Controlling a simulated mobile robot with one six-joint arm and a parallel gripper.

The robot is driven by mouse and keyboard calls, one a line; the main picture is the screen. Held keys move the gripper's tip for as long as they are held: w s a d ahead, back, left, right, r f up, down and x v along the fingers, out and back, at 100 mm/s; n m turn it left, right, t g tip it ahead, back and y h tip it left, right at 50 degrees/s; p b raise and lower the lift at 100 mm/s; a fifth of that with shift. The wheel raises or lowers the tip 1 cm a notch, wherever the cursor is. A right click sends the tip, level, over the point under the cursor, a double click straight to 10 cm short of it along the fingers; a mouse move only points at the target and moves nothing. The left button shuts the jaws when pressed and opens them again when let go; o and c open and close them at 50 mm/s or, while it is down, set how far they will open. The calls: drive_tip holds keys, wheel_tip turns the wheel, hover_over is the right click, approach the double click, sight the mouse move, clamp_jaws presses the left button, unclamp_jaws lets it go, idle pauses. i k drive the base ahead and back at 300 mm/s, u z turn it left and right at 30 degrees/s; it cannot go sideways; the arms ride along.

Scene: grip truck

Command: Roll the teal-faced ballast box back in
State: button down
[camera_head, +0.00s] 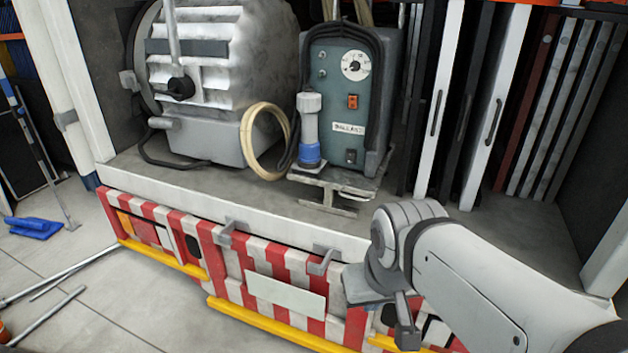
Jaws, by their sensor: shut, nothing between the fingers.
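The teal-faced ballast box (337,95) stands upright on the truck's deck, its face toward me. The face has a white dial, an orange switch and a white label. It sits on a low metal carriage (332,187) whose front reaches near the deck's front edge. A grey plug with a blue collar (310,130) stands in front of the face and hides part of it. My gripper (405,338) is shut and empty, pointing down, to the right of the box and in front of the striped panel, apart from the box. Part of it is hidden by my wrist.
A large grey lamp (212,75) stands left of the box, with a cream cable loop (247,145) between them. Upright boards (440,100) fill the right side. Two metal brackets (230,233) (322,260) stick out from the deck edge. Poles (60,290) lie on the floor at left.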

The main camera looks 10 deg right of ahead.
sight(327, 51)
drive_tip(key=z, duration=0.2)
drive_tip(key=i, duration=1.15)
drive_tip(key=z, duration=0.95)
